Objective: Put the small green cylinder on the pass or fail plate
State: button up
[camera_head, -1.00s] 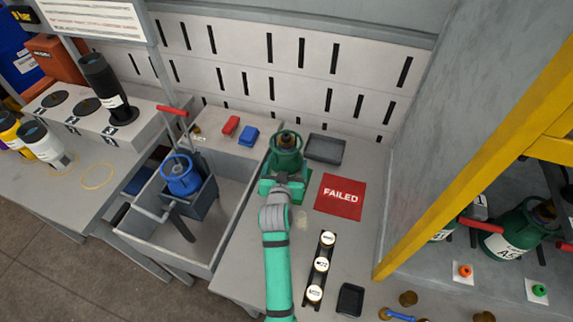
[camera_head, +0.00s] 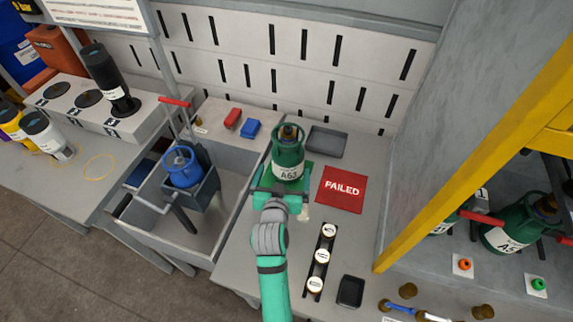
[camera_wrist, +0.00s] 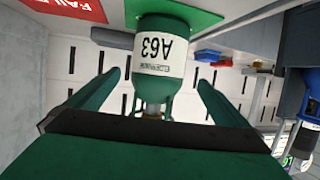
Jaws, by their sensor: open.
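The small green cylinder (camera_head: 288,158), labelled A63, stands upright on the green plate (camera_head: 263,178). In the wrist view the cylinder (camera_wrist: 163,55) and the green plate (camera_wrist: 205,18) appear upside down. The red plate marked FAILED (camera_head: 341,189) lies to the right, with nothing on it. My gripper (camera_head: 283,193) is open on the near side of the cylinder. In the wrist view its two fingers (camera_wrist: 162,88) are spread wide, with clear gaps on both sides of the cylinder. The plate's lettering is hidden.
A grey tray (camera_head: 327,142) lies behind the red plate. A black rack with round gauges (camera_head: 321,257) and a small black tray (camera_head: 350,291) stand at the near right. A cart with a blue cylinder (camera_head: 182,167) is left of the table. A yellow post (camera_head: 470,170) rises at right.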

jog(key=shift+v, duration=1.4)
